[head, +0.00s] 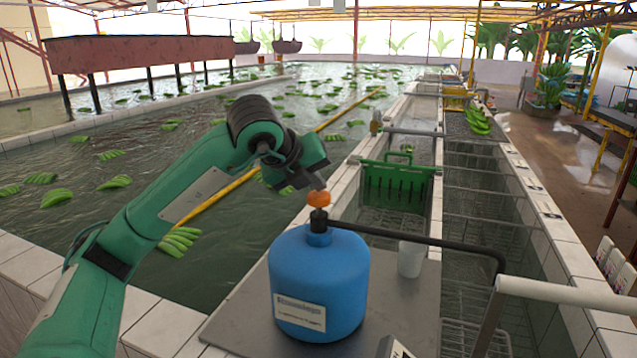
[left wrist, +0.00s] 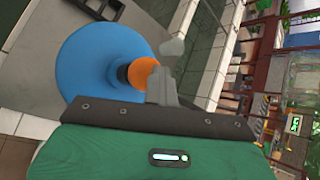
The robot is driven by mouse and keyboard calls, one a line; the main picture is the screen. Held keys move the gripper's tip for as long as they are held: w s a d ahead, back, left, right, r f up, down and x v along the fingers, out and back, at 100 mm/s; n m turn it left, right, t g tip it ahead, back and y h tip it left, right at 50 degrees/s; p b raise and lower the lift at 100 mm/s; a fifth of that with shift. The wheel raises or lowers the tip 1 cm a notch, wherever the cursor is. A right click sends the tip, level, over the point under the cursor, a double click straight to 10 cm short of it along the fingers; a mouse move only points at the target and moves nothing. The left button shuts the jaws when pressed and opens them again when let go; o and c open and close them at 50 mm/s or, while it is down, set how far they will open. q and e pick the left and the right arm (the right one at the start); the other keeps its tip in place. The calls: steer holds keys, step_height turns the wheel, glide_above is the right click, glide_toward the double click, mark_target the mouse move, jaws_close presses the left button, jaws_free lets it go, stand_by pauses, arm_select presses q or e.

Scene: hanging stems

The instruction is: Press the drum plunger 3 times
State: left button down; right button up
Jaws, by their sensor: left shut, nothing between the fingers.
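A blue drum (head: 318,275) with a pale label stands upright on a grey metal plate (head: 405,325). On its top is a black neck with an orange plunger knob (head: 318,198). My left gripper (head: 318,184) is shut and empty, its fingertips pointing down just above the orange knob. In the left wrist view the closed fingers (left wrist: 163,85) overlap the edge of the orange knob (left wrist: 142,73), with the blue drum (left wrist: 90,65) behind. I cannot tell whether the fingertips touch the knob. My right gripper is not in view.
A black spout runs right from the drum neck, above a white cup (head: 410,259). A green crate (head: 396,185) sits in the trough behind. Water with floating green banana bunches (head: 180,240) lies left. A pale rail (head: 560,293) is at the right front.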

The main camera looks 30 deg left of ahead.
mark_target(315, 196)
arm_select(q)
steer(key=shift+f, duration=0.1)
steer(key=shift+r+p, duration=1)
steer(key=shift+r, duration=0.35)
steer(key=shift+w, duration=0.1)
step_height(315, 196, up, 6)
steer(key=p, duration=0.4)
stand_by(0.5)
